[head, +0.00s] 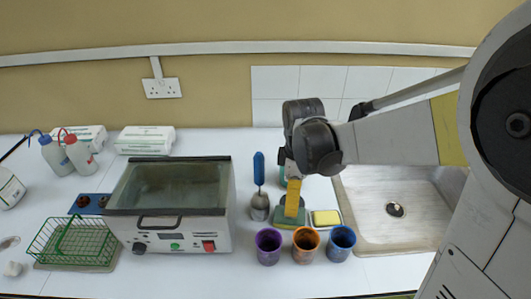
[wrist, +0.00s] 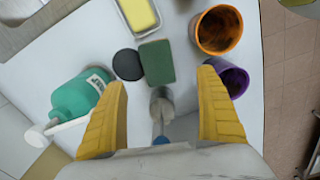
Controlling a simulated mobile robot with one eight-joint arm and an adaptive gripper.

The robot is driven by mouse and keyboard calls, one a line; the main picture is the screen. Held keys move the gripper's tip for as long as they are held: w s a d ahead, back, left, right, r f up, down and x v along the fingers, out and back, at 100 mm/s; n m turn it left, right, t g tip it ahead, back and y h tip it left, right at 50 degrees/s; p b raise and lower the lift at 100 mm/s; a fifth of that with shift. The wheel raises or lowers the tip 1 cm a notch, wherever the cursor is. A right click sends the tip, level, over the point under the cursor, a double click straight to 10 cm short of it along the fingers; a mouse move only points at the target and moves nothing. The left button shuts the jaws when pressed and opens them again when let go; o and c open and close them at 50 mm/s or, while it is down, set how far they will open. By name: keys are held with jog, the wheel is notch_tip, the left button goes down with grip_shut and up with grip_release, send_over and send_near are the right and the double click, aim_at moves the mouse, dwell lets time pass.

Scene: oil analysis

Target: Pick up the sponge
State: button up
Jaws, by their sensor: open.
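A green block that looks like the sponge (wrist: 156,62) lies flat on the white counter, beyond and between my fingertips in the wrist view. It also shows in the head view (head: 279,222), partly hidden by a yellow finger. A yellow block (wrist: 139,14) lies in a small white dish next to it; in the head view this block (head: 326,218) is right of the green one. I cannot tell whether it is soap or another sponge. My gripper (wrist: 163,78) is open, pointing down over the green block, with nothing between its fingers. The head view does not show clear contact.
Purple (head: 269,246), orange (head: 306,245) and blue (head: 342,243) cups stand in front. A blue-handled tool (head: 259,180) stands left. A green bottle (wrist: 82,95) and a black disc (wrist: 127,64) are close by. A water bath (head: 170,205) is further left, a sink (head: 400,208) right.

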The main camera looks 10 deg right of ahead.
jog(key=b, duration=0.2)
send_over(289, 218)
jog(key=f, duration=0.5)
jog(key=shift+w+d+f, duration=0.2)
jog(key=shift+d+f, duration=0.1)
jog(key=f+b, duration=0.2)
jog(key=f, duration=0.1)
jog(key=f+b, duration=0.1)
jog(key=f, duration=0.1)
jog(key=shift+w+f, duration=0.25)
jog(key=shift+w, duration=0.15)
jog(key=shift+r, duration=0.1)
jog(key=c, duration=0.8)
